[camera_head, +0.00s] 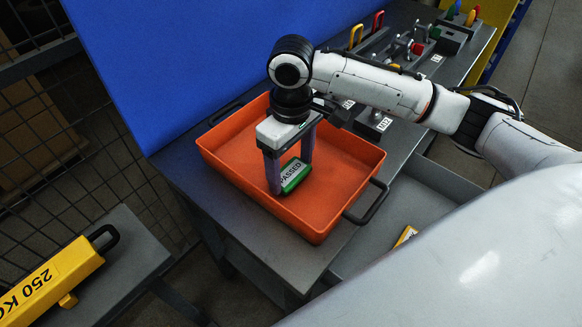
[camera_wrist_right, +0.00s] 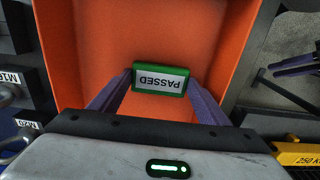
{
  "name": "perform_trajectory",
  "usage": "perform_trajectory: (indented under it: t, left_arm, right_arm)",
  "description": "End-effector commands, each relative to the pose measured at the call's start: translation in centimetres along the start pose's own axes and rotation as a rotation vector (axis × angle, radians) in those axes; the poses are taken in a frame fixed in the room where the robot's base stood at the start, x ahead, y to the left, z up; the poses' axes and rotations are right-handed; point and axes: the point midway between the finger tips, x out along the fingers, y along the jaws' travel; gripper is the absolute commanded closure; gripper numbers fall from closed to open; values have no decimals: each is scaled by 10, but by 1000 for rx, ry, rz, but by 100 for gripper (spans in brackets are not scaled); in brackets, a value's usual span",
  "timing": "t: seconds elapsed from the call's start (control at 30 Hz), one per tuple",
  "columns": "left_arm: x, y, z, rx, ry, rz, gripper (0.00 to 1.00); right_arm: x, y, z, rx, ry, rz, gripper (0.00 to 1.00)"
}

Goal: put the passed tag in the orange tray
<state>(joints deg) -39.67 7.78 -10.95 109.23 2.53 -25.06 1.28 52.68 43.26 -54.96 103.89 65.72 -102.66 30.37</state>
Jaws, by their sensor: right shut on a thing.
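The passed tag (camera_head: 293,176) is a green block with a white face reading PASSED. My right gripper (camera_head: 290,177) is shut on it, with a purple finger on either side. The tag is over the inside of the orange tray (camera_head: 345,205); I cannot tell whether it touches the floor. In the right wrist view the tag (camera_wrist_right: 160,79) sits between the two fingers (camera_wrist_right: 160,92), with the orange tray (camera_wrist_right: 60,35) behind it. My left gripper is not in view.
A grey table (camera_head: 180,170) carries the tray. Fixtures with coloured handles (camera_head: 416,47) stand at the back right. A blue panel (camera_head: 190,60) rises behind the tray. A yellow 250 KG weight (camera_head: 50,280) lies on a grey stand at lower left. An open drawer (camera_head: 400,215) is at right.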

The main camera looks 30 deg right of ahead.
Motion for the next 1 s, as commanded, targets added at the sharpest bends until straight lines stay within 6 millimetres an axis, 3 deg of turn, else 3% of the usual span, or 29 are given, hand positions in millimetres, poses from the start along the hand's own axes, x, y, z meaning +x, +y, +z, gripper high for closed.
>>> perform_trajectory:
  t: [0.1, 0.4, 0.43, 0.53, 0.83, 1.0]
  left_arm:
    - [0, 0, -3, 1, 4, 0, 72]
    - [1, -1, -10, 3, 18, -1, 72]
    - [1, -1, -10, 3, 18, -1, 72]
    - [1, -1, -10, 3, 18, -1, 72]
    - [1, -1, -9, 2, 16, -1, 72]
    - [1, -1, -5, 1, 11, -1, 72]
  right_arm:
    - [11, 0, 0, 0, 0, 1, 52]
    - [13, 0, 0, 0, 0, 0, 52]
    - [14, 0, 0, 0, 0, 0, 29]
    - [13, 0, 0, 0, 1, 0, 12]
    - [12, 0, 0, 0, 1, 0, 12]
    - [-3, 0, -1, -1, 5, 0, 12]
